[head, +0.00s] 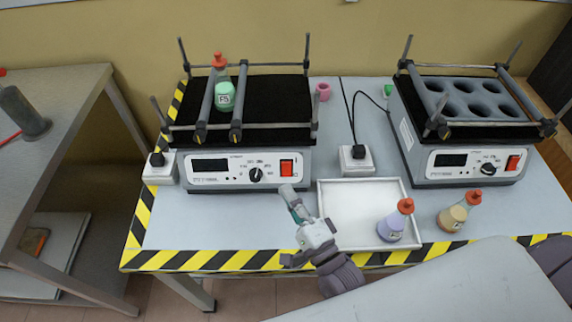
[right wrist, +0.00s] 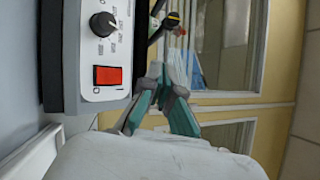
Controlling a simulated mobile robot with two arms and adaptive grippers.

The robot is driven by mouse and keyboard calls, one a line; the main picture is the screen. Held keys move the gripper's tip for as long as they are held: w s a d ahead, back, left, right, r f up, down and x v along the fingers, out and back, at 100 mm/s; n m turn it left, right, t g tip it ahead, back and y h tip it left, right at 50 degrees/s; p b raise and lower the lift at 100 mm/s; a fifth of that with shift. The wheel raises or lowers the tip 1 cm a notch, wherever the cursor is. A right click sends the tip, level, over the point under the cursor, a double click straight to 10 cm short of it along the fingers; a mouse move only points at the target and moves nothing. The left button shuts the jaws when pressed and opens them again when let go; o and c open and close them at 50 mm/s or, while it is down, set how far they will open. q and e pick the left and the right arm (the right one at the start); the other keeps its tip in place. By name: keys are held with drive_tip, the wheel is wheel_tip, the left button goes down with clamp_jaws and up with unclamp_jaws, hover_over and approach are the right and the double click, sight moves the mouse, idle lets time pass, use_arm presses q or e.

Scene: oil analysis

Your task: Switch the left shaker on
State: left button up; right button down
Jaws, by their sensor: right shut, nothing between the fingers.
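The left shaker (head: 215,180) stands at the back left of the table, with a black top and a white front panel. Its red power switch (head: 287,167) is at the panel's right end, beside a black dial (head: 255,175). In the right wrist view the red switch (right wrist: 107,75) shows close up, left of the fingers. My right gripper (head: 290,196) is shut and empty, just in front of the panel below the switch. Its teal fingertips also show in the right wrist view (right wrist: 163,78), apart from the switch. The shaker's display is dark. My left gripper is not in view.
A second shaker (head: 460,165) stands at the right. A white tray (head: 345,215) lies right of my gripper, with a purple flask (head: 391,227) at its right edge. A yellowish flask (head: 452,217) stands farther right. A green-labelled flask (head: 225,97) sits on the left shaker.

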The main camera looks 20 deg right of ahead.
sight(288, 174)
drive_tip(key=w+f+b, duration=0.1)
drive_tip(key=w, duration=0.1)
drive_tip(key=w+d+b, duration=0.1)
drive_tip(key=w, duration=0.1)
drive_tip(key=w+d+f+b, duration=0.1)
drive_tip(key=w, duration=0.1)
drive_tip(key=shift+w+f, duration=0.25)
drive_tip(key=shift+f, duration=0.05)
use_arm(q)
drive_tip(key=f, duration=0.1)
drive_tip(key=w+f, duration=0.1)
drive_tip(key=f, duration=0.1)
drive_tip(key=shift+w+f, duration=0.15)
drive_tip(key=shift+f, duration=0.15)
use_arm(e)
drive_tip(key=shift+w, duration=0.2)
idle(0.5)
drive_tip(key=shift+w+d+f, duration=0.1)
drive_tip(key=shift+w+f, duration=0.1)
drive_tip(key=shift+w, duration=0.15)
